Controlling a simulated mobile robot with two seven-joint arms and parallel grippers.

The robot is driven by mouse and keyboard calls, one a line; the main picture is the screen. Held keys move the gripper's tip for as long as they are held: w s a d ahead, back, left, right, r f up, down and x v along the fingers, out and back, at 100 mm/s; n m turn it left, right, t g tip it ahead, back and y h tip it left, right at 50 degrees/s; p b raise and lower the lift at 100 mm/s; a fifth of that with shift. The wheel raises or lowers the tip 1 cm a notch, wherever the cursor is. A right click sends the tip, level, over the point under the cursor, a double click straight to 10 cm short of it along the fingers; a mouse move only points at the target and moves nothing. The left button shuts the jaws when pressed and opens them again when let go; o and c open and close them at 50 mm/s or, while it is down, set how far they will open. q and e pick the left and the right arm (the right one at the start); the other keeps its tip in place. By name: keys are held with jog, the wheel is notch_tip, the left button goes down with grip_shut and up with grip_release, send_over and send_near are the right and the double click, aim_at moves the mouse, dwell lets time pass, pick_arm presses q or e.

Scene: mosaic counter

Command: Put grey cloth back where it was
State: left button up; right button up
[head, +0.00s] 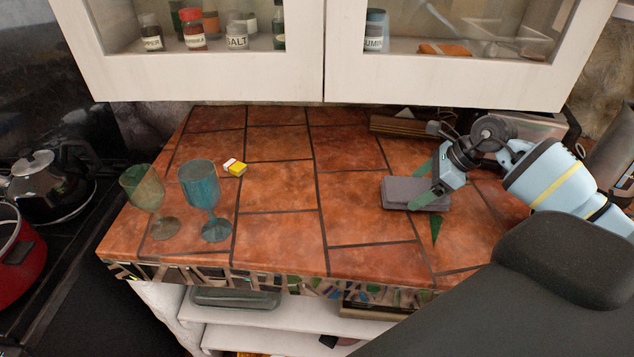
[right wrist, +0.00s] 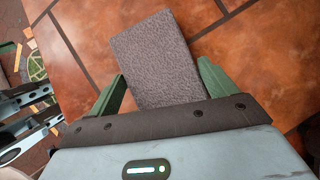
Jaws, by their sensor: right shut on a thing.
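The grey cloth (head: 400,193) is a folded, flat block above or on the right part of the tiled counter (head: 285,230); I cannot tell if it touches the tiles. My right gripper (head: 420,188) is shut on it, with green fingers on either side. The right wrist view shows the cloth (right wrist: 157,50) reaching out past the fingertips, with the gripper (right wrist: 161,72) around its near end. That near end is hidden by the gripper's body.
A green goblet (head: 143,188) and a blue goblet (head: 203,187) stand at the counter's left, near a small yellow and white block (head: 235,167). A brown wooden item (head: 400,127) lies at the back. The counter's middle is clear. Cabinets (head: 205,75) hang above the back.

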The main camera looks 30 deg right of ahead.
jog(key=shift+w+a, duration=0.25)
jog(key=shift+w, duration=0.05)
jog(key=shift+w+a+f, duration=0.1)
jog(key=shift+w+a, duration=0.2)
jog(key=w+a+b, duration=0.1)
jog(key=w+a, duration=0.8)
jog(key=w, duration=0.1)
jog(key=shift+a, duration=0.2)
jog(key=shift+w+a+b, duration=0.3)
jog(key=shift+w+a, duration=0.65)
jog(key=shift+a, duration=0.05)
jog(key=shift+b+x, duration=0.35)
jog(key=shift+x, duration=0.45)
pick_arm(q)
jog(key=f, duration=0.1)
jog(key=s+f, duration=0.1)
jog(key=f, duration=0.1)
jog(key=shift+s+a+g, duration=0.15)
jog(key=shift+s+g, duration=0.15)
pick_arm(e)
jog(key=shift+s+d, duration=0.15)
